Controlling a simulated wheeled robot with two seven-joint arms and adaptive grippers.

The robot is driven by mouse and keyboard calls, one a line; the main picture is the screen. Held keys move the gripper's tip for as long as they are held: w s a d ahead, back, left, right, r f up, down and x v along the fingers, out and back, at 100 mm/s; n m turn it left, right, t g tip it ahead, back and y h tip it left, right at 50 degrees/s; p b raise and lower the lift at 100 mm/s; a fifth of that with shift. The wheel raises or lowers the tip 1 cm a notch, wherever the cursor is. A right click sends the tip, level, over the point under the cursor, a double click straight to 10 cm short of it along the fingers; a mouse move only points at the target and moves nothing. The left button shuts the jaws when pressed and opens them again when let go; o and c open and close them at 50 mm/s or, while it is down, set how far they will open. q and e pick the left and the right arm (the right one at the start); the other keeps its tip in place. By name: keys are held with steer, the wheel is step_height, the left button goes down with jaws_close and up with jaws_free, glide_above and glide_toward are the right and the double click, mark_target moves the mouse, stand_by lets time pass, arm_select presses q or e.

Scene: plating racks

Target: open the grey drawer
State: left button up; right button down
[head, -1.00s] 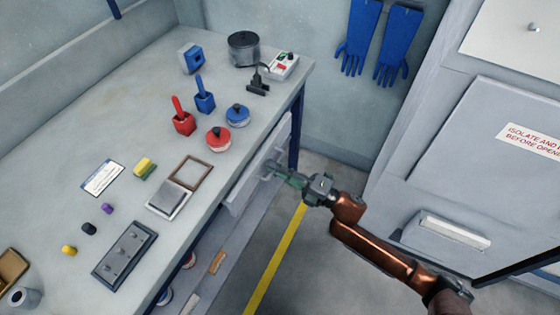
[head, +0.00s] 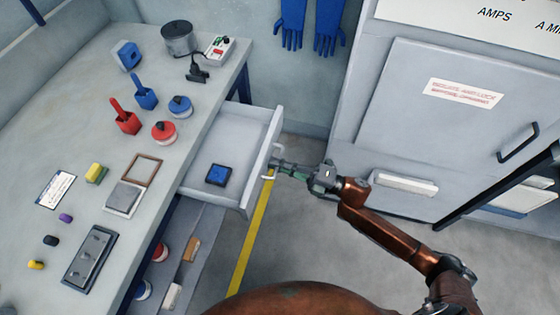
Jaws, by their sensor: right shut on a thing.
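The grey drawer (head: 225,143) stands pulled out from under the bench top in the head view. Its inside shows, with a small dark square thing with a blue top (head: 218,174) lying in it. My right gripper (head: 274,168) is at the drawer's front, shut on the drawer handle (head: 268,174). Its fingers hide part of the handle. My left gripper is not in view.
The bench (head: 70,140) holds red and blue pots, a scale-like plate and a dark switch panel (head: 91,258). A shelf (head: 196,245) below holds several items. A grey cabinet (head: 430,110) stands at right. Floor is clear between.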

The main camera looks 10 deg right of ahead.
steer(key=shift+f, duration=0.1)
steer(key=c, duration=2.1)
jaws_free()
steer(key=v, duration=1.2)
steer(key=shift+d, duration=0.1)
